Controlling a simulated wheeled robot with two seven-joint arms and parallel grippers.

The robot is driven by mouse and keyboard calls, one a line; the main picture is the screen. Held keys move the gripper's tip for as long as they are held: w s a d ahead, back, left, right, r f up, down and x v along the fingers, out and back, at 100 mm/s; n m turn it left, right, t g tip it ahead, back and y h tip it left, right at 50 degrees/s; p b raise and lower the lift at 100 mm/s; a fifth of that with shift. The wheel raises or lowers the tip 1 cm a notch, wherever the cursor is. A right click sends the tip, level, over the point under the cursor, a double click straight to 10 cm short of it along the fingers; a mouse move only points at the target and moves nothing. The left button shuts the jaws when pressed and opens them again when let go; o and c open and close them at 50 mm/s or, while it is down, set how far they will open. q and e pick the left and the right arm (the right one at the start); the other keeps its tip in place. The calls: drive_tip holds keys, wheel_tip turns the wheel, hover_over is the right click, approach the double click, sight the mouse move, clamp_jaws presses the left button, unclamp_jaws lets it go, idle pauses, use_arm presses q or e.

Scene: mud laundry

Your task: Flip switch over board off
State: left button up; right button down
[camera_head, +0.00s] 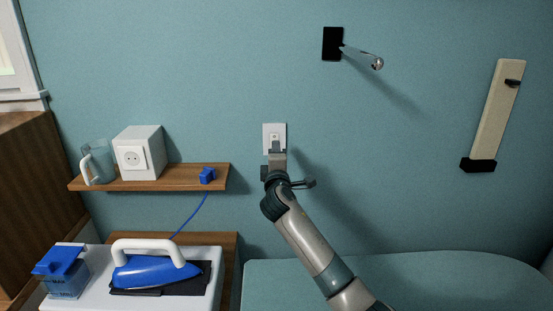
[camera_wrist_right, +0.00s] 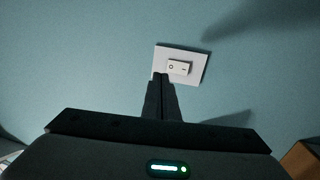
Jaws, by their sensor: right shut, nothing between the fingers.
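A white switch plate (camera_head: 267,133) is on the teal wall above the ironing board (camera_head: 330,272). The right wrist view shows the same switch plate (camera_wrist_right: 199,76) with a small rocker (camera_wrist_right: 180,68) marked with a circle and a line. My right gripper (camera_head: 276,147) is shut and empty. Its fingertips overlap the plate's lower edge in the head view. In the right wrist view the fingertips (camera_wrist_right: 160,76) are at the plate's lower left corner, beside the rocker. I cannot tell whether they touch it. My left gripper is in neither view.
A wooden shelf (camera_head: 130,184) to the left holds a white socket box (camera_head: 148,150), a glass jug (camera_head: 98,162) and a blue plug (camera_head: 207,175). Below it, a blue iron (camera_head: 150,271) rests on a white surface. A black bracket (camera_head: 333,44) with a rod juts from the wall.

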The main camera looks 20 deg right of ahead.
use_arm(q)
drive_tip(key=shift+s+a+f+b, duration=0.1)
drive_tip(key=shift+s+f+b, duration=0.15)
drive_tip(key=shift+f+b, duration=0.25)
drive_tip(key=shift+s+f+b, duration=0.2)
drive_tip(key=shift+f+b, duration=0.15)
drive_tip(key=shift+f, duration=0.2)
use_arm(e)
drive_tip(key=v, duration=0.6)
drive_tip(key=shift+r, duration=0.75)
drive_tip(key=shift+s, duration=0.1)
